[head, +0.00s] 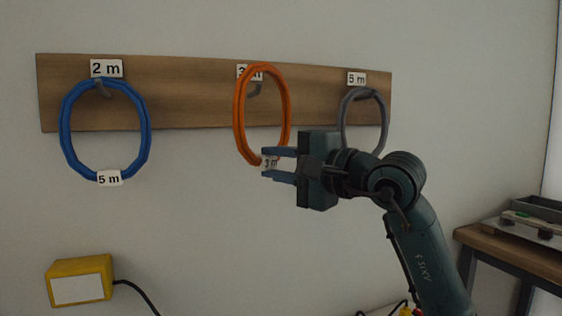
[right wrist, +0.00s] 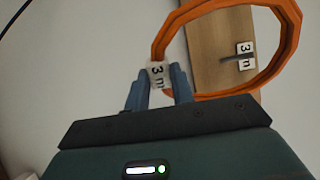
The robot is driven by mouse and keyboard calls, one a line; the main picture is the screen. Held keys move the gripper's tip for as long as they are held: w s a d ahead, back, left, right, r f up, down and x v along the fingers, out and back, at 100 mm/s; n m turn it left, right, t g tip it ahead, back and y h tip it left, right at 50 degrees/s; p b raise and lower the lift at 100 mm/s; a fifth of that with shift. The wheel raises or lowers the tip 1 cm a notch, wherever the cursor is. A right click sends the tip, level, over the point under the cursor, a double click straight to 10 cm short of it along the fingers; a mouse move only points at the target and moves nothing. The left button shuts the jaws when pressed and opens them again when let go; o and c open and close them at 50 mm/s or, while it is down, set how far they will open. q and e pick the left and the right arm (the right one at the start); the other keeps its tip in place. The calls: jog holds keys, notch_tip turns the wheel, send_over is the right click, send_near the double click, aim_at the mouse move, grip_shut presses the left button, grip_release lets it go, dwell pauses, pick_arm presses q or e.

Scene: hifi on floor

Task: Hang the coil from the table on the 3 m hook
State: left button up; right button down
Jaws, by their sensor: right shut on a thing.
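The orange coil (head: 238,112) is upright in front of the wooden hook board (head: 195,95), its 3 m tag (head: 270,160) at its lower edge. My right gripper (head: 270,163) is shut on the coil at this tag; the grip also shows in the right wrist view (right wrist: 160,80). The 3 m hook (head: 254,90) shows through the coil's opening, below its top edge, and also in the right wrist view (right wrist: 235,63). I cannot tell whether the hook's tip reaches through the coil. The coil partly covers the hook's label (head: 243,72) in the head view. My left gripper is not in view.
A blue coil (head: 65,130) tagged 5 m hangs on the 2 m hook (head: 103,88). A grey coil (head: 344,120) hangs at the 5 m label (head: 356,78), close to my right arm. A yellow box (head: 80,262) is low left; a table (head: 500,250) stands right.

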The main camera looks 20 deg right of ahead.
jog(key=shift+w+a+f+p, duration=0.15)
jog(key=shift+w+p, duration=0.55)
jog(key=shift+w, duration=1.85)
jog(key=shift+w+f+b, duration=0.4)
jog(key=shift+w+f, duration=0.05)
jog(key=shift+f, duration=0.15)
jog(key=shift+w+f, duration=0.1)
jog(key=shift+f, duration=0.2)
jog(key=c, duration=1.4)
grip_release()
jog(key=shift+w+f, duration=0.1)
jog(key=shift+c, duration=0.2)
jog(key=o, duration=0.3)
